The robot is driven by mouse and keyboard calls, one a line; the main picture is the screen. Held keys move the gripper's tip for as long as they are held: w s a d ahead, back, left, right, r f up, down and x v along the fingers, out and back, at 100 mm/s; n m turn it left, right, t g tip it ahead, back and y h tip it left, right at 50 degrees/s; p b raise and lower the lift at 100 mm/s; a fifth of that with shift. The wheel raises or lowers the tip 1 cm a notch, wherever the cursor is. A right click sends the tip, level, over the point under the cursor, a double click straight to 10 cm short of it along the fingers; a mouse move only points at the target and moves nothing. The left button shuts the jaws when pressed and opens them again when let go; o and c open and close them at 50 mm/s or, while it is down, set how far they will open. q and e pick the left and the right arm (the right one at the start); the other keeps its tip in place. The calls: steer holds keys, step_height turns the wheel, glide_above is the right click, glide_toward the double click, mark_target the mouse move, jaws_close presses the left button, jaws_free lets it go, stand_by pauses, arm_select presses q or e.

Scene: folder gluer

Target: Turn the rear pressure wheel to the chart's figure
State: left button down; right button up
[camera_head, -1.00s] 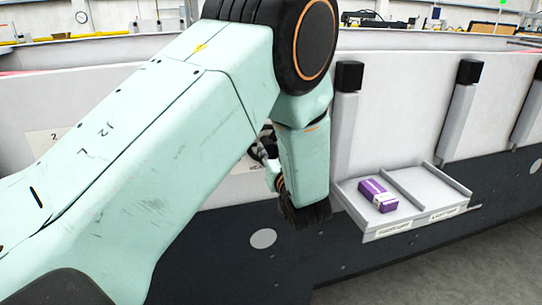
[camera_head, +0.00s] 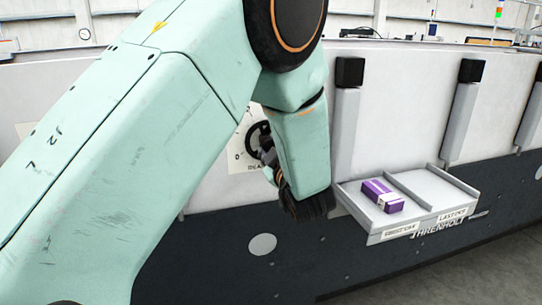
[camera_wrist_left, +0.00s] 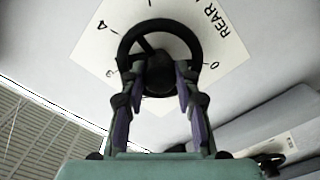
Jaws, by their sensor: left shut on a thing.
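The rear pressure wheel (camera_wrist_left: 123,48) is a black handwheel with a spoke and a hub, on a pale dial plate (camera_wrist_left: 92,45) lettered "REAR" with figures such as 0, 3 and 4. My left gripper (camera_wrist_left: 160,75) is shut on the wheel, its two fingers either side of the hub area. In the head view the wheel (camera_head: 252,139) shows partly behind my left arm, with the gripper (camera_head: 267,158) at its lower right side. Part of the dial is hidden by the wheel and fingers. No chart with a figure is readable. My right gripper is out of view.
A grey two-part tray (camera_head: 432,190) juts from the machine to the right of my gripper. A purple and white carton (camera_head: 382,196) lies in its left compartment; the right one is empty. Grey posts with black caps (camera_head: 350,72) stand along the pale machine wall (camera_head: 410,90).

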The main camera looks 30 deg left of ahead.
arm_select(q)
steer(key=shift+n+b, duration=0.65)
steer(key=shift+n, duration=0.35)
steer(key=c, duration=1)
jaws_free()
steer(key=shift+s, duration=0.15)
